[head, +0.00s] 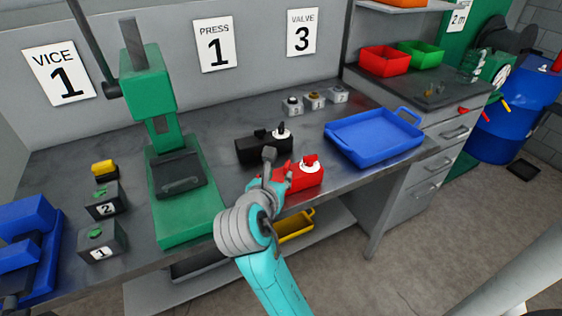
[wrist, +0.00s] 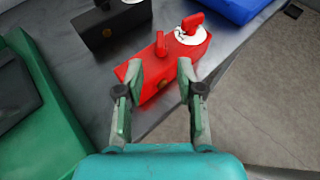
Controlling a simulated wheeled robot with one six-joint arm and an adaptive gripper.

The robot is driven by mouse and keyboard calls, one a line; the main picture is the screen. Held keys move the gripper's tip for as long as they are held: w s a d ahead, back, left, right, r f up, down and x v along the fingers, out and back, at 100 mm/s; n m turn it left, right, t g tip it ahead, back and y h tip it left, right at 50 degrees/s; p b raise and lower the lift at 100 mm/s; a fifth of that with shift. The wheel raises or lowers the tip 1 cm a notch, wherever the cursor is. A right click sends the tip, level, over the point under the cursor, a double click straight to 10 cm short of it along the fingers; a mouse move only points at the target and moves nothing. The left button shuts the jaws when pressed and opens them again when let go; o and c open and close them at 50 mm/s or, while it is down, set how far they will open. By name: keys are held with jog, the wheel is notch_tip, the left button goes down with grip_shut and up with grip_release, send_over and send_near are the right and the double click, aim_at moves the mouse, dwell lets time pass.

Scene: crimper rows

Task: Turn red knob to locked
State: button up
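A red box (head: 312,181) sits near the front edge of the grey workbench. The red knob (head: 310,160) stands on a white round dial at the box's right end; it also shows in the wrist view (wrist: 192,22). A second upright red piece (wrist: 161,43) stands nearer the box's left end. My gripper (wrist: 160,70) is open and empty. Its two fingers are spread over the left, near part of the red box, apart from the knob. Whether the fingertips touch the box cannot be told. Any lock marking on the dial is too small to read.
A black box (head: 258,149) with a black knob on a white dial stands just behind. A green press (head: 180,230) is at left and a blue tray (head: 352,151) at right. Small grey knob blocks (head: 314,103) stand farther back. Bare bench lies between.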

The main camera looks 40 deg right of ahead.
aim_at(287, 164)
jog(key=x, duration=1)
jog(key=shift+w+d+f, duration=0.15)
jog(key=shift+d, duration=0.05)
grip_shut()
